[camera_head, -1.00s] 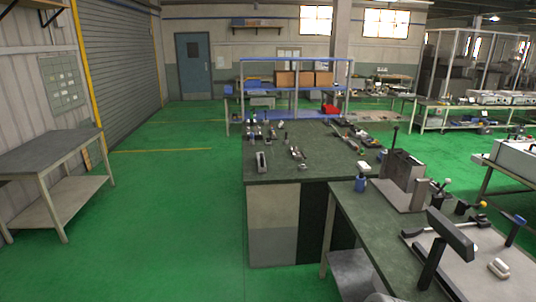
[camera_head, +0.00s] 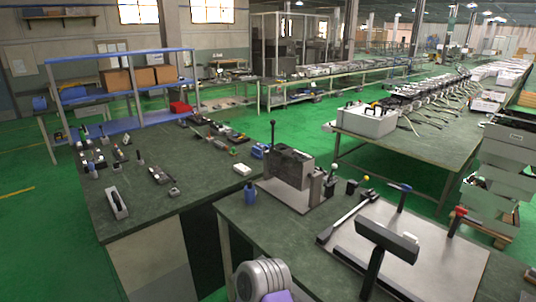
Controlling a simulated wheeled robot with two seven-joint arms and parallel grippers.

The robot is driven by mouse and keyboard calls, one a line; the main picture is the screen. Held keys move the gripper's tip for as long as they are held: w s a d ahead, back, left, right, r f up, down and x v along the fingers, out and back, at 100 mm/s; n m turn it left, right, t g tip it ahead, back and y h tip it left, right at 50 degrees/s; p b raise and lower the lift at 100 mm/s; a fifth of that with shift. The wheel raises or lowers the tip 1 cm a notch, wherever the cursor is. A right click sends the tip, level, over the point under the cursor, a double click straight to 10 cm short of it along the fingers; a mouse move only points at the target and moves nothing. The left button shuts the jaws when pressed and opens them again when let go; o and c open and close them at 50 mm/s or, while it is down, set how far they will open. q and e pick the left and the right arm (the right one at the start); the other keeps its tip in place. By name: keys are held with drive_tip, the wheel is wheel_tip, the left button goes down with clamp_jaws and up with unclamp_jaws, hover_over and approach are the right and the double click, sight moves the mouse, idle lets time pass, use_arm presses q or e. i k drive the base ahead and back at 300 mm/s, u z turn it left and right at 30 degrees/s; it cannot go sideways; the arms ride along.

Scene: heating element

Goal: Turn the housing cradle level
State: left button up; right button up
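A dark bar on a post (camera_head: 387,240), which looks like the housing cradle, stands on a pale plate (camera_head: 450,262) on the near bench at the lower right. The bar slopes down to the right in the picture; whether it is truly level I cannot tell. A black bar with a long rod (camera_head: 345,220) lies on the plate to its left. A lever with a blue knob (camera_head: 403,198) and one with a red knob (camera_head: 456,221) stand at the plate's far and right sides. Neither of my grippers shows.
A dark grey block fixture (camera_head: 290,166) with an upright handle stands on the near bench (camera_head: 262,232), beside a blue bottle (camera_head: 249,195). A grey, ribbed rounded part with purple shows at the bottom. Small tools crowd the left bench (camera_head: 150,212).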

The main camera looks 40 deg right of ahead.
sight(296, 168)
drive_tip(key=z, duration=1.5)
drive_tip(key=k, duration=0.65)
drive_tip(key=u, duration=0.7)
drive_tip(key=i, duration=1)
drive_tip(key=u, duration=0.5)
drive_tip(key=i, duration=1.7)
drive_tip(key=z, duration=1.3)
drive_tip(key=i, duration=0.4)
drive_tip(key=z, duration=0.25)
